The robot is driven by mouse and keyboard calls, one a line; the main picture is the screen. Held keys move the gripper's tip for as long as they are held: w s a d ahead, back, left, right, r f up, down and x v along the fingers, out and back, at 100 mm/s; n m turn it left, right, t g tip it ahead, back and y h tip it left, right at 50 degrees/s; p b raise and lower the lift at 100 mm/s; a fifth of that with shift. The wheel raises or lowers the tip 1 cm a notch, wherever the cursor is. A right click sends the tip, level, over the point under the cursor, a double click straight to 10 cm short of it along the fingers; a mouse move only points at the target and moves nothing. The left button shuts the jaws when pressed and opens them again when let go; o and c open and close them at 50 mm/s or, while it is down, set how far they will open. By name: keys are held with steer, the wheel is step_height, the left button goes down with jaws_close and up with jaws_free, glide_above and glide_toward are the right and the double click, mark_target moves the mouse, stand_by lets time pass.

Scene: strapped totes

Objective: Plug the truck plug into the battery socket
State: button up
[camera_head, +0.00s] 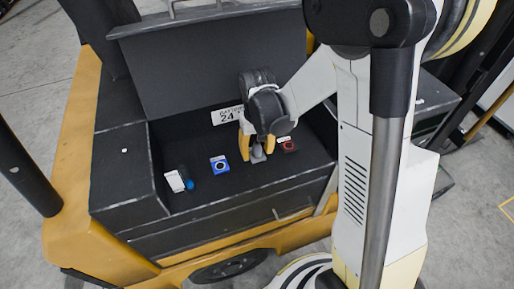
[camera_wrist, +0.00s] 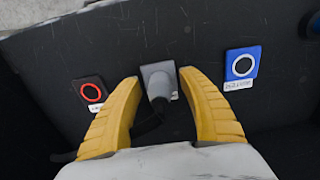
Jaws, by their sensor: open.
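A grey plug (camera_wrist: 158,88) stands in a square grey plate (camera_wrist: 163,69) on the dark compartment floor, and a dark cable runs from it toward the lower left. I take the plate to be the battery socket and the plug to be the truck plug, but no legible label confirms this. In the head view the plug (camera_head: 257,153) shows below my gripper (camera_head: 257,146). My gripper (camera_wrist: 160,77) is open, with one yellow finger on each side of the plug. A gap shows on each side at the fingertips. The plug's lower end is hidden.
A red-ringed plate (camera_wrist: 90,91) lies left of the plug and a blue plate (camera_wrist: 241,65) right of it in the wrist view. A dark and blue cylinder (camera_head: 185,176) stands beside a white tag (camera_head: 174,181). The open lid (camera_head: 205,65) rises behind; compartment walls surround all this.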

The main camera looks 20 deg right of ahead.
stand_by(0.9)
jaws_close()
steer(key=shift+r, duration=0.15)
steer(key=shift+r+p, duration=1.85)
steer(key=shift+r, duration=1)
steer(key=shift+r, duration=0.1)
steer(key=shift+r+p, duration=1.95)
steer(key=shift+r, duration=0.95)
